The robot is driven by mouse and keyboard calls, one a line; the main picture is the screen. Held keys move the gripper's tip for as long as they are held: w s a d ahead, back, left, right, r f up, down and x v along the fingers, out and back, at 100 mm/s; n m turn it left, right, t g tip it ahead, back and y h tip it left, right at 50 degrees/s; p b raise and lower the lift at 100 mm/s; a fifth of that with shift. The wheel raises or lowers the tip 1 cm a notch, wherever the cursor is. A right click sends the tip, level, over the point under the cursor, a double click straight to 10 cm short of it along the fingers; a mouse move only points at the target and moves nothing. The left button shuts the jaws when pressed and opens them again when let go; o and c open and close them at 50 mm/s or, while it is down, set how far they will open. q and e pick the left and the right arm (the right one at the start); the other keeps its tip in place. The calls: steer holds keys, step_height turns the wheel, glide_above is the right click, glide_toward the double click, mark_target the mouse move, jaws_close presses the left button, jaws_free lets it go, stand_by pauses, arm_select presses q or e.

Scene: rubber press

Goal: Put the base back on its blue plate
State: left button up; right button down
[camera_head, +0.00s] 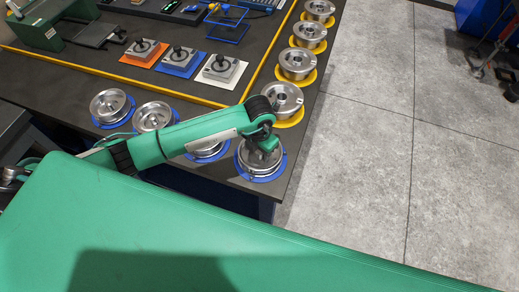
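My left gripper (263,148) points down over a round silver metal base (251,164) near the front right corner of the dark table. The base sits on or just above a blue plate (282,168), whose rim shows around it. The gripper and my arm cover the base's upper part. The fingertips are hidden, so I cannot tell whether they grip the base. Other silver bases stand on blue plates to the left (109,104), (153,117), and (206,148); my arm partly covers the last one. My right gripper is not in view.
Several silver parts on yellow plates (297,66) line the table's right edge. Three grey blocks with black knobs stand on orange, blue and white plates (222,70) behind my arm. A green machine (40,22) is at the back left. Open tiled floor (370,150) lies right.

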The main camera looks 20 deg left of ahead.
arm_select(q)
steer(key=shift+r, duration=0.15)
steer(key=shift+w+r, duration=0.1)
steer(key=shift+r, duration=0.3)
step_height(320, 180, up, 11)
steer(key=b, duration=0.2)
steer(key=shift+b, duration=0.35)
